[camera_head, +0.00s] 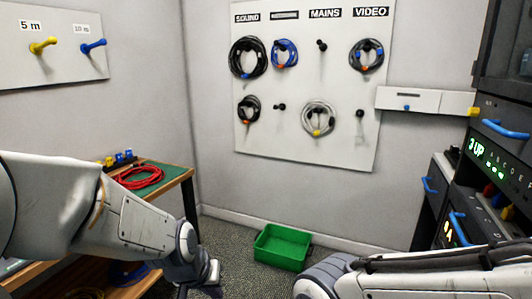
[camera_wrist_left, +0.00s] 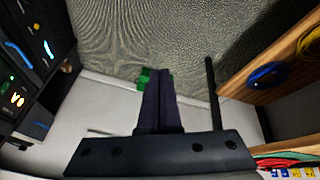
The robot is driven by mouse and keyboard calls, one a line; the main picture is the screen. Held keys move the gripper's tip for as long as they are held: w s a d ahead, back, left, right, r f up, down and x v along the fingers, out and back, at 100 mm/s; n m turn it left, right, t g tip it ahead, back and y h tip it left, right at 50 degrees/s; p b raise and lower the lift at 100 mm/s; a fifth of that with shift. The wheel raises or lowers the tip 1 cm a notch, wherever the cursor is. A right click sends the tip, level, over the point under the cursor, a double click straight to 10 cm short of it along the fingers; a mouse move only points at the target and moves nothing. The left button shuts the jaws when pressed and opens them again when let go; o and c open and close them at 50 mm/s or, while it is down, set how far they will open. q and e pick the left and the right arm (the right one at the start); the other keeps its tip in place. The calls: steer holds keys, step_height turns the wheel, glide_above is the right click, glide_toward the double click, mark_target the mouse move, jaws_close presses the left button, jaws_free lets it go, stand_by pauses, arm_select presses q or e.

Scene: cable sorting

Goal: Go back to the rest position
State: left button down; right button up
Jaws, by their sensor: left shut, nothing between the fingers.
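My left gripper (camera_head: 207,284) hangs low at the end of my left arm in the head view, right of the wooden table and left of the green bin, at the lower edge of the picture. In the left wrist view its two dark fingers (camera_wrist_left: 158,75) lie together, shut with nothing between them. The green bin (camera_head: 283,247) stands on the floor against the back wall; in the left wrist view it shows in part (camera_wrist_left: 144,78) behind the fingertips. My right arm crosses the lower right of the head view; its gripper is out of the picture.
The table (camera_head: 177,174) at left has a red cable (camera_head: 138,177) on its green top. A blue cable (camera_wrist_left: 270,75) lies on its lower shelf. The pegboard (camera_head: 300,90) holds several coiled cables. A rack (camera_head: 490,160) stands at right. Carpet between is clear.

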arm_select(q)
steer(key=s+a+f+g+y, duration=0.2)
steer(key=s+a+f, duration=0.2)
steer(key=s+a, duration=0.3)
steer(key=s+d+r+m+g+h, duration=0.1)
steer(key=s+d+r+m, duration=0.25)
steer(key=s+d, duration=0.35)
steer(key=s+d+r+m+g, duration=0.2)
steer(key=s+d+r+m, duration=0.15)
steer(key=s+d, duration=0.25)
step_height(320, 180, up, 23)
steer(key=p, duration=2.4)
steer(key=shift+d+m, duration=0.2)
steer(key=shift+m, duration=0.1)
